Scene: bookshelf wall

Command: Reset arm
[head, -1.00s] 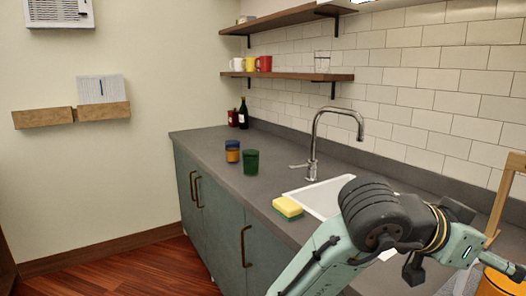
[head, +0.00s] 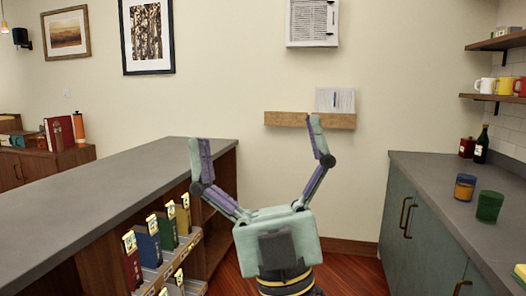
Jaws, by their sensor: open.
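My gripper (head: 254,131) is in the middle of the head view, pointing away from me. Its two pale green and purple fingers are spread wide apart. Nothing is between them, so it is open and empty. The left finger overlaps the edge of the grey counter in the picture, and the right finger shows in front of the far wall. My arm comes up from the bottom edge; most of it is out of view.
A grey-topped island (head: 90,190) with book shelves stands close on the left. Open wooden floor (head: 345,272) lies between. A wall shelf (head: 285,119) hangs ahead.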

